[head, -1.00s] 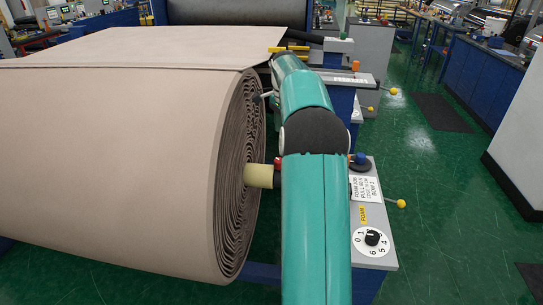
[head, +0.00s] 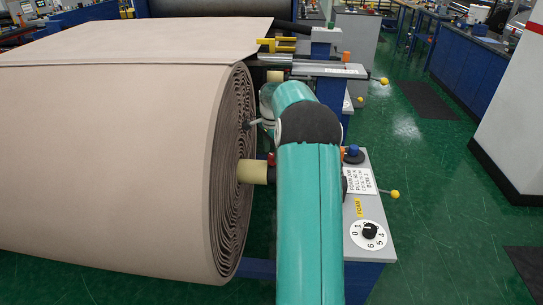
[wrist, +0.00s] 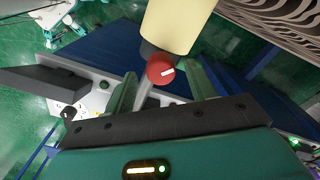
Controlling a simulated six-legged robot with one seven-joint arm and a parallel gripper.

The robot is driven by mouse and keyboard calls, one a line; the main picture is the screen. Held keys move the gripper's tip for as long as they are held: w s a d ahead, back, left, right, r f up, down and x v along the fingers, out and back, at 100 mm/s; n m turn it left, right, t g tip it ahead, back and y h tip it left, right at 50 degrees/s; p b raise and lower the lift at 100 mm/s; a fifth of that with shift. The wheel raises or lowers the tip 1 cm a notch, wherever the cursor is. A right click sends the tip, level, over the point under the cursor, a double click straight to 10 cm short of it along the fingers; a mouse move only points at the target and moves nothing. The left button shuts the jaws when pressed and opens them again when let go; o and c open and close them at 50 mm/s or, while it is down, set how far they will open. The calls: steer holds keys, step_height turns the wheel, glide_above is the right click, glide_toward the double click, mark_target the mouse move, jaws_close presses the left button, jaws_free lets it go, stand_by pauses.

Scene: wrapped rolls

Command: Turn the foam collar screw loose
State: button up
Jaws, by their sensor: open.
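The foam collar screw shows as a red round knob (wrist: 160,68) with a white mark in the wrist view. It sits on a dark collar (wrist: 149,50) by the cream core end (wrist: 178,24). My gripper (wrist: 161,80) is open, its two green fingers apart on either side below the knob; I cannot tell whether they touch it. In the head view the red knob (head: 271,159) shows small at the end of the cream core (head: 252,172) of the beige foam roll (head: 120,160). My arm hides most of my gripper there.
A grey stand (head: 362,270) with a numbered dial (head: 368,234), a blue knob (head: 352,151) and a yellow-tipped lever (head: 394,194) is close right of my arm. A machine with yellow parts (head: 282,44) is behind. Green floor (head: 430,220) is free to the right.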

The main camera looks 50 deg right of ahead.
steer(key=shift+s+f, duration=0.1)
steer(key=shift+f, duration=1.1)
steer(key=c, duration=1)
